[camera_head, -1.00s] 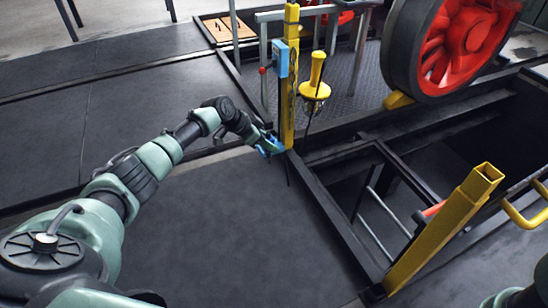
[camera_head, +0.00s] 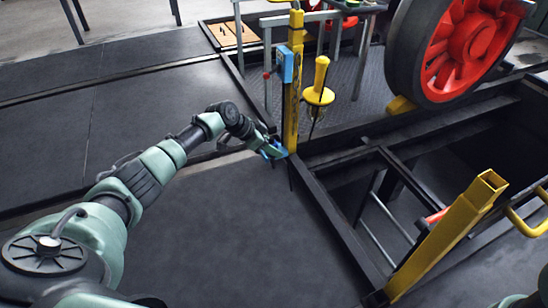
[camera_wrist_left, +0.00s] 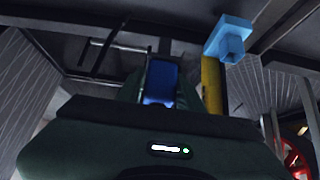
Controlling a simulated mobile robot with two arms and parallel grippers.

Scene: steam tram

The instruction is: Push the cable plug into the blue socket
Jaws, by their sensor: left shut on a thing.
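The blue socket (camera_head: 285,64) is a light blue box on the upper part of a yellow post (camera_head: 293,105). In the left wrist view the socket (camera_wrist_left: 230,40) is at upper right, with its underside showing, and the post (camera_wrist_left: 212,85) below it. My left gripper (camera_head: 273,149) is low beside the foot of the post, well below the socket. It is shut on a darker blue piece, the cable plug (camera_wrist_left: 160,82), seen between the fingers in the left wrist view. Plug and socket are apart. The plug's far end and its cable are not clear. My right gripper is not in view.
A yellow lamp-like fitting (camera_head: 319,95) stands just right of the post. A red wheel (camera_head: 463,45) with a dark rim is at upper right. An open pit with dark beams (camera_head: 355,155) lies right of the gripper. The dark floor (camera_head: 220,225) in front is clear.

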